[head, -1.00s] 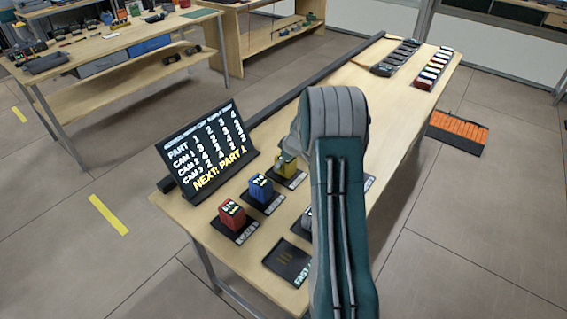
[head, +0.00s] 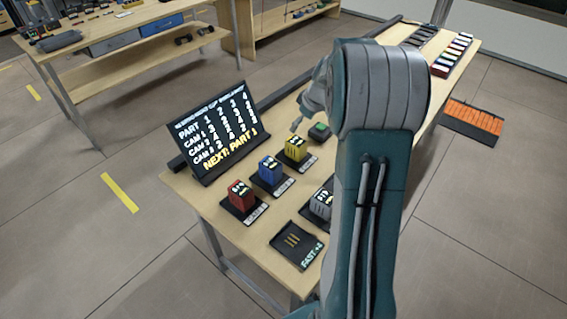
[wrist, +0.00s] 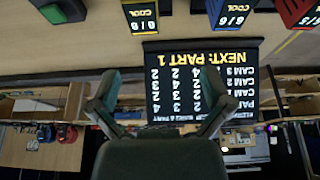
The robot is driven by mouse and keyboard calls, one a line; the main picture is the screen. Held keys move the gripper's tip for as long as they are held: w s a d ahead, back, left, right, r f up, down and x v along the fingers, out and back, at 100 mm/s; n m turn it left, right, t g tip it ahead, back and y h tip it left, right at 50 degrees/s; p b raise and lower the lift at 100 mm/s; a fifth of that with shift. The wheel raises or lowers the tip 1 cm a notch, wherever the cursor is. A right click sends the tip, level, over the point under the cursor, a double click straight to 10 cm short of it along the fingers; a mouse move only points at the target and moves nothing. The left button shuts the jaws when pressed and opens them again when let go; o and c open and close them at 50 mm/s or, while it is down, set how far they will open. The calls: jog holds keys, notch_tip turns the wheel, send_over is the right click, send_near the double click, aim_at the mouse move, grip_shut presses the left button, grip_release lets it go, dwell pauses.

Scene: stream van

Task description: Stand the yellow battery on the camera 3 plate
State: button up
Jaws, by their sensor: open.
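The yellow battery (head: 296,147) stands upright on a dark plate (head: 290,163) in the row by the screen. I cannot read which camera this plate belongs to.
A red battery (head: 241,196), a blue battery (head: 270,170) and a grey battery (head: 321,203) stand on nearby plates. A low green item (head: 319,131) lies beyond the yellow one. The screen (head: 214,130) stands close behind the row. A dark FAST pad (head: 309,237) is at the table's front.

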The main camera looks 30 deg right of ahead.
jog(key=s+a+r+m, duration=0.1)
jog(key=s+a+r, duration=0.45)
jog(key=a, duration=0.35)
jog(key=s+a+r, duration=0.5)
jog(key=a+r, duration=0.1)
jog(key=a, duration=0.2)
jog(key=s+a+m, duration=0.1)
jog(key=s+a, duration=0.3)
jog(key=s, duration=0.4)
jog(key=s+a+m+t+h, duration=0.1)
jog(key=s+a, duration=0.4)
jog(key=s, duration=0.3)
jog(key=shift+s+r+m, duration=0.15)
jog(key=shift+r+m, duration=0.05)
jog(key=shift+m, duration=0.1)
jog(key=shift+d, duration=0.1)
